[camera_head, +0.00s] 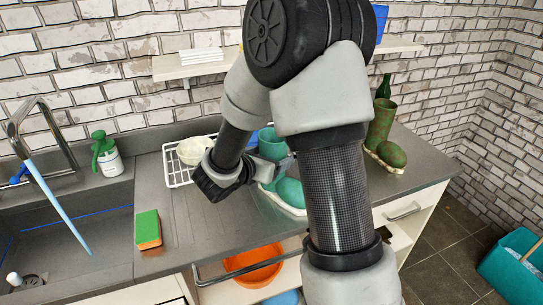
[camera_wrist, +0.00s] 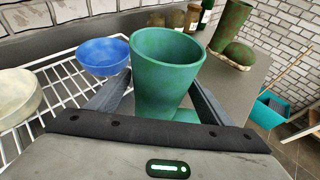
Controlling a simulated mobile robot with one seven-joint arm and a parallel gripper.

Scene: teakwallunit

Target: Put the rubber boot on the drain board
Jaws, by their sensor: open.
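A teal-green rubber boot (camera_head: 289,192) stands upright on the counter, partly hidden by my arm. Its open shaft also shows large in the wrist view (camera_wrist: 165,75). A white edge, like a tray, shows under its foot. My gripper (camera_head: 275,170) is open, with its two fingers on either side of the boot's shaft in the wrist view (camera_wrist: 165,100); I cannot tell whether they touch it. A second, olive-brown boot (camera_head: 382,122) stands farther right. The grooved grey drain board (camera_head: 178,222) lies beside the sink, with bare surface showing.
A white wire rack (camera_head: 177,176) holds a cream bowl (camera_head: 192,151) and a blue bowl (camera_wrist: 103,57). A green-and-orange sponge (camera_head: 148,230) lies on the drain board's left. A sink with a tap (camera_head: 25,125) is at left. A shelf (camera_head: 205,67) is above.

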